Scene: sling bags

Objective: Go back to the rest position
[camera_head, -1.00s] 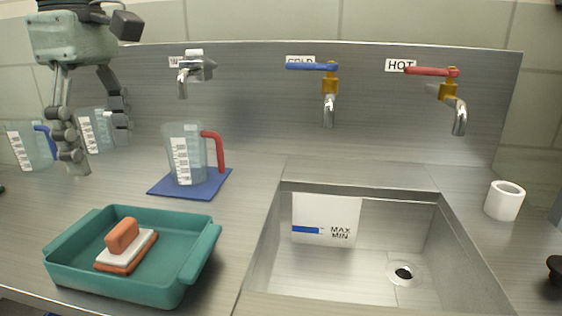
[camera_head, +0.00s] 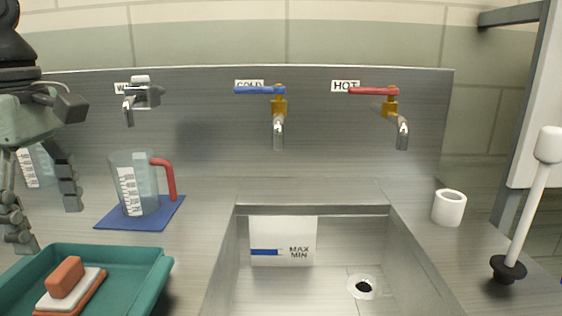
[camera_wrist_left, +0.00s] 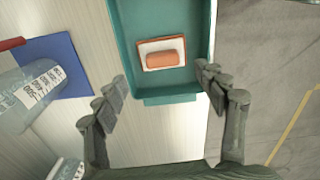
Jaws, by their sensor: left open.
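My left gripper (camera_head: 48,218) is at the left edge of the head view, above the counter behind the teal tray (camera_head: 158,272). Its fingers are spread and empty. In the left wrist view, the open left gripper (camera_wrist_left: 161,84) shows the tray (camera_wrist_left: 128,60) ahead of and between its fingertips. A brush with an orange handle (camera_head: 66,277) lies in the tray, and it also shows in the left wrist view (camera_wrist_left: 163,57). My right gripper is in neither view.
A clear jug with a red handle (camera_head: 140,185) stands on a blue mat (camera_head: 110,222). Another jug (camera_head: 36,165) is partly hidden behind my gripper. Taps line the back panel above a sink (camera_head: 320,285). A white cup (camera_head: 449,208) and a plunger (camera_head: 528,208) are at right.

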